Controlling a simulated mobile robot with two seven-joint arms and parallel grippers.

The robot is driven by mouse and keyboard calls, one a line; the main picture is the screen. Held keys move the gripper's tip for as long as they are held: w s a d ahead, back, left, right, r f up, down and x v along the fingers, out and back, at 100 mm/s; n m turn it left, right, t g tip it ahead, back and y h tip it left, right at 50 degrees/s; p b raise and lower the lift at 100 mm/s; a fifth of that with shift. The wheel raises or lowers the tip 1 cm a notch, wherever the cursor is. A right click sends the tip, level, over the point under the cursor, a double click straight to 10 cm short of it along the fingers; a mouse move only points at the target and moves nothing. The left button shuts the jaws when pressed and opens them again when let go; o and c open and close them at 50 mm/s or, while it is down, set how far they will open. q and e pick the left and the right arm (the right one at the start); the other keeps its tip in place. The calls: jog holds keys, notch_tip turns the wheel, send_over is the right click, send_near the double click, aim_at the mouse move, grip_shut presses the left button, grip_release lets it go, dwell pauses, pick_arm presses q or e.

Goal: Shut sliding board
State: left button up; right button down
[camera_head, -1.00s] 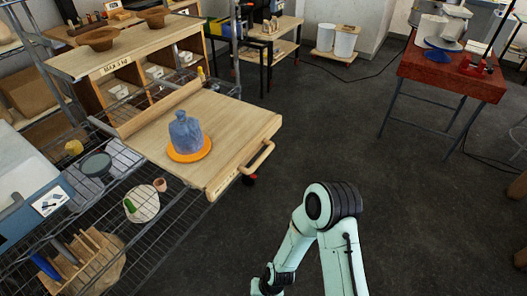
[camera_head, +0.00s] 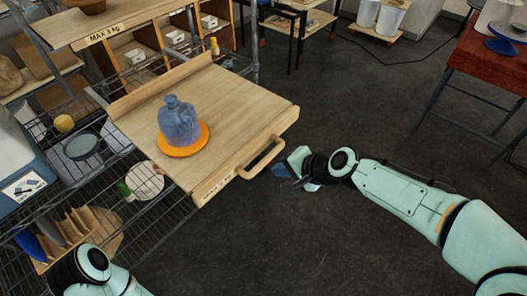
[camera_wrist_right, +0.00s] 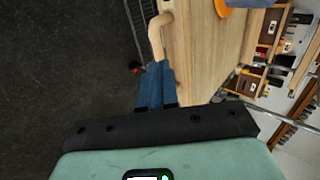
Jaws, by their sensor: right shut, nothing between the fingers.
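The sliding board (camera_head: 238,106) is a light wooden shelf pulled out of the wire rack, with a curved wooden handle (camera_head: 262,158) on its front edge. A blue bottle (camera_head: 179,122) stands on an orange disc (camera_head: 183,139) on the board. My right gripper (camera_head: 284,166) is shut and empty, just in front of the handle at its right end; I cannot tell whether it touches. In the right wrist view its blue fingers (camera_wrist_right: 156,85) are together beside the board's front edge, below the handle (camera_wrist_right: 157,35). My left arm shows at the bottom left, its gripper out of frame.
The wire rack (camera_head: 150,222) holds the board, with a grey bowl (camera_head: 81,146) and a wooden dish rack (camera_head: 68,234) on its lower shelf. A labelled upper shelf (camera_head: 125,27) is behind the board. The dark floor (camera_head: 330,245) in front is clear.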

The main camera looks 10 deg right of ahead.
aim_at(242, 161)
jog(key=x, duration=0.8)
jog(key=shift+w+a+f, duration=0.15)
jog(key=shift+w+a, duration=0.1)
jog(key=shift+a, duration=0.05)
jog(key=w+a+p, duration=0.1)
jog(key=w+a, duration=0.1)
jog(key=shift+w+f, duration=0.1)
jog(key=shift+w, duration=0.3)
jog(key=shift+w+a+f, duration=0.1)
jog(key=shift+w+a, duration=0.25)
jog(key=shift+w, duration=0.2)
